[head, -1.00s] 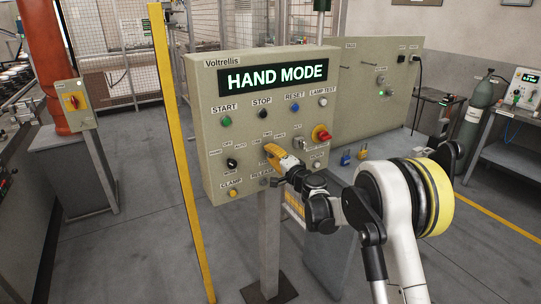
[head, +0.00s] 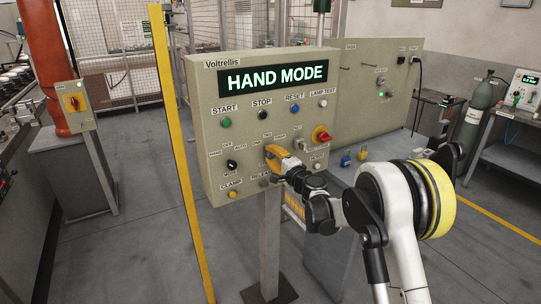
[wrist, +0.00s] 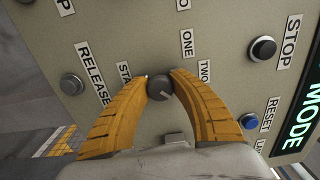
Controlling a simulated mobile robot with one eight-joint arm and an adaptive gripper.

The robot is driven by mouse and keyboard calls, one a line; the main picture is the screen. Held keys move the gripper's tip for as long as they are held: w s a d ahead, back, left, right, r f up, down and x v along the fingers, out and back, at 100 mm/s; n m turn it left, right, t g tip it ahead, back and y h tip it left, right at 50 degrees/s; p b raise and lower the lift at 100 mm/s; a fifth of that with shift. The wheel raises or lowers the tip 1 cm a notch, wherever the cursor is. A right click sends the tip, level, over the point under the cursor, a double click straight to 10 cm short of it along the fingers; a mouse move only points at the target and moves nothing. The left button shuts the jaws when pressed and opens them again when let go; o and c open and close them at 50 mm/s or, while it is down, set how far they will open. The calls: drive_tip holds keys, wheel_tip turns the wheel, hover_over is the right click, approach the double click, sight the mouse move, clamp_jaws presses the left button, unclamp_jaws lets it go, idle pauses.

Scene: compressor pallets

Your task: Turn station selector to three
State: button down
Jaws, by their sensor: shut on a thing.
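The station selector is a small dark round knob (wrist: 159,88) on the control panel (head: 210,120). In the wrist view it sits between the tips of my gripper's yellow fingers (wrist: 160,82), which are shut on it. A pale line on its face runs toward the right finger. The labels ONE (wrist: 187,43) and TWO (wrist: 204,71) show beside it; no THREE label is visible, and the right finger covers part of the panel there. In the head view my gripper (head: 270,158) reaches the panel's lower middle and hides the knob.
Close around are the mode knob (head: 232,164), the red emergency stop (head: 321,134), the release button (wrist: 72,84), the stop button (wrist: 263,48) and the blue reset button (wrist: 249,121). The display (head: 273,78) reads HAND MODE. A yellow post (head: 182,150) stands left of the panel.

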drive_tip(key=c, duration=1.1)
unclamp_jaws()
drive_tip(key=shift+s, duration=0.1)
drive_tip(key=v, duration=1.2)
